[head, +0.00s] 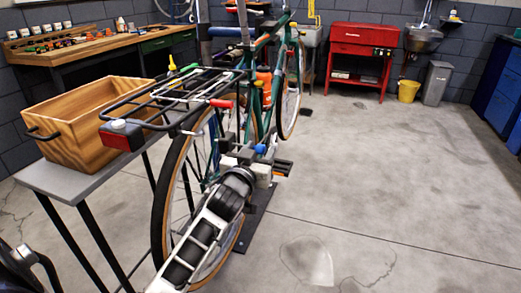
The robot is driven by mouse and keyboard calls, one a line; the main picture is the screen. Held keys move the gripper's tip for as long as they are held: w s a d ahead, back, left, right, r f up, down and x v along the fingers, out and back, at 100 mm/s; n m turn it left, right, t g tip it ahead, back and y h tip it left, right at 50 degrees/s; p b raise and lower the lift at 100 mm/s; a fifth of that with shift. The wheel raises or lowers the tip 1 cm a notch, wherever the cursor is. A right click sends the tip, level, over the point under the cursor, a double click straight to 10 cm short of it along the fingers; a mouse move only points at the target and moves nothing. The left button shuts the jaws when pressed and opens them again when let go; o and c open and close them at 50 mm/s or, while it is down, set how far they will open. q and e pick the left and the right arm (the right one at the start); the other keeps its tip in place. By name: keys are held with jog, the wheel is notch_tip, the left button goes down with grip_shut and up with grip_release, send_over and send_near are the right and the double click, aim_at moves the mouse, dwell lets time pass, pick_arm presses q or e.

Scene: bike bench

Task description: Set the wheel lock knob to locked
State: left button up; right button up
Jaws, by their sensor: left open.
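A green bicycle (268,48) stands in a stand, its rear wheel (160,225) toward me. A small blue knob-like part (261,149) shows beside the rear wheel hub; I cannot tell for certain that it is the wheel lock knob, or which way it is set. My left gripper (262,168) is open, just below and beside the blue part, at the right of the wheel. My own arm hides much of the hub, and contact cannot be made out. My right gripper is not in view.
A wooden crate (70,155) sits on a narrow grey table (75,183) left of the wheel. A rear rack with a red light (122,135) overhangs the wheel. A workbench (110,43) and red tool cabinet (362,42) stand behind. The floor at right is clear.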

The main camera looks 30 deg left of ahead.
pick_arm(q)
jog(key=shift+w+a, duration=0.15)
jog(key=shift+w, duration=0.45)
grip_shut()
jog(key=shift+s+a+r+p, duration=0.1)
jog(key=shift+a+p, duration=0.25)
jog(key=shift+a, duration=0.05)
jog(key=shift+s+a+p, duration=0.25)
jog(key=shift+a+p, duration=0.05)
jog(key=shift+a, duration=0.7)
grip_release()
